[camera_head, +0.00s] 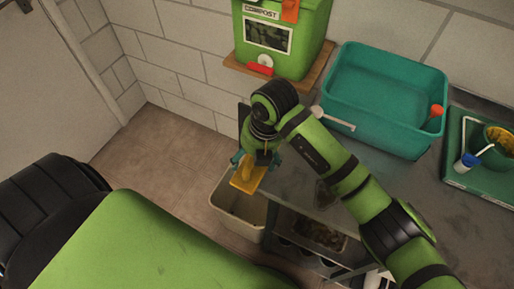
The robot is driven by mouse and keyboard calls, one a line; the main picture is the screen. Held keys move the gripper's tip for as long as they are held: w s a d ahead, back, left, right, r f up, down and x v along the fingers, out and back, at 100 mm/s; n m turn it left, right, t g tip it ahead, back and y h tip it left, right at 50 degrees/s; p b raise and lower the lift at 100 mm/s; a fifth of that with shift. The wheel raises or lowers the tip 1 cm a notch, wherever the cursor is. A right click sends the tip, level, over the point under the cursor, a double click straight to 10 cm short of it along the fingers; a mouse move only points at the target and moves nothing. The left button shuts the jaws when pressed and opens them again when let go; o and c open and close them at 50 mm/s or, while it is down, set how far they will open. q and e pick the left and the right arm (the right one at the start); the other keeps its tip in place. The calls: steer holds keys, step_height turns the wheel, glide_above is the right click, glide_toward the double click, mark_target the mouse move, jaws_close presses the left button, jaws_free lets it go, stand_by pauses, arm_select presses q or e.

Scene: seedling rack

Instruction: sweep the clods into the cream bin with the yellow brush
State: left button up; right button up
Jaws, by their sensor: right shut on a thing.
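The yellow brush (246,180) is in my right gripper (258,161), which is shut on it. The brush hangs at the left edge of the grey bench, over the cream bin (224,213). The bin stands on the floor beside the bench, with its open top partly hidden by the brush. A small dark speck shows inside it, too small to name. I cannot make out clear clods on the bench; my right arm hides part of its top. My left gripper is out of view.
The grey bench (290,181) carries a teal tub (383,98) and a green tray (453,180) with a yellow pot (477,140). A green compost box (306,55) stands at the back on a wooden board. A shelf with dark contents (318,235) is under the bench.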

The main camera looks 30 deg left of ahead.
steer(key=d+r+p, duration=0.1)
steer(key=r+p, duration=0.1)
steer(key=d+r+p, duration=0.1)
steer(key=r+p, duration=0.1)
steer(key=d+r+p, duration=0.1)
steer(key=r+p, duration=0.1)
steer(key=r, duration=0.1)
stand_by(0.3)
stand_by(1.0)
